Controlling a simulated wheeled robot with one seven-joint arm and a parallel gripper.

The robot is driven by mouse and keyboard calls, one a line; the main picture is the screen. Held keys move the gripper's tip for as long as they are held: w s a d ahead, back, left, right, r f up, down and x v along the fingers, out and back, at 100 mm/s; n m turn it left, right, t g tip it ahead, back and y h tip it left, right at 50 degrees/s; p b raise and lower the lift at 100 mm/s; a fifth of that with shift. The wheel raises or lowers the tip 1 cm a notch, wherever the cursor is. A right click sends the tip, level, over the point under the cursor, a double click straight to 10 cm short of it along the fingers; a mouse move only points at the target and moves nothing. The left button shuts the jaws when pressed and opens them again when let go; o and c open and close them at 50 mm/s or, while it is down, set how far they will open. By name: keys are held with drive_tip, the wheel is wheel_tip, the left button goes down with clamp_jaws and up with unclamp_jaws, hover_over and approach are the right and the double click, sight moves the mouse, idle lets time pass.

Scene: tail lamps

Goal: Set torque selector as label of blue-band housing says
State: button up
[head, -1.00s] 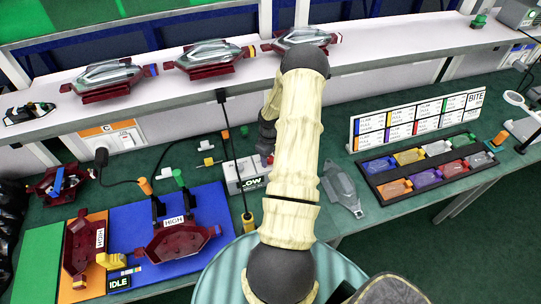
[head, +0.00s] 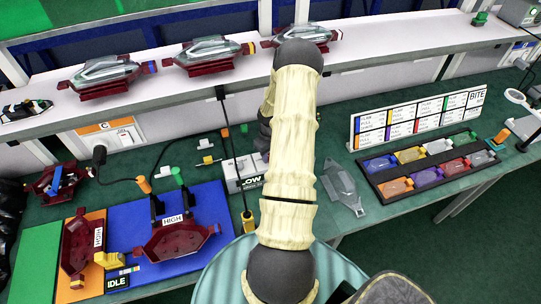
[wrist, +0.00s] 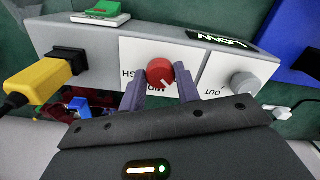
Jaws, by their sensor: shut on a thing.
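A red knob (wrist: 160,72) with a white pointer line sits on the white front panel of a grey box in the wrist view. Part of the lettering beside it, MID and HIGH, is covered by my gripper (wrist: 160,86). My gripper is shut on the red knob, one finger on each side. The box's dark display (wrist: 222,40) reads LOW; it also shows in the head view (head: 250,183). A dark red housing (head: 178,240) on the blue mat has a HIGH label (head: 173,220). Another dark red housing (head: 80,245) on the orange mat also has a HIGH label.
A grey knob (wrist: 244,84) marked OUT and a yellow plug (wrist: 38,82) flank the red knob. A sign IDLE (head: 117,282) stands by the mats. Several clear-topped housings line the shelf (head: 360,40). A lid tray (head: 385,195) lies right of my arm.

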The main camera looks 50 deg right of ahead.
drive_tip(key=m+b, duration=0.3)
drive_tip(key=m, duration=0.3)
drive_tip(key=shift+w+f, duration=0.1)
drive_tip(key=m+b, duration=0.1)
drive_tip(key=m, duration=0.2)
drive_tip(key=shift+m, duration=0.4)
drive_tip(key=m+b, duration=0.1)
drive_tip(key=m, duration=0.2)
drive_tip(key=shift+m, duration=0.4)
drive_tip(key=m+b, duration=0.1)
drive_tip(key=m, duration=0.3)
drive_tip(key=shift+m, duration=2)
drive_tip(key=o, duration=1)
drive_tip(key=shift+r, duration=0.2)
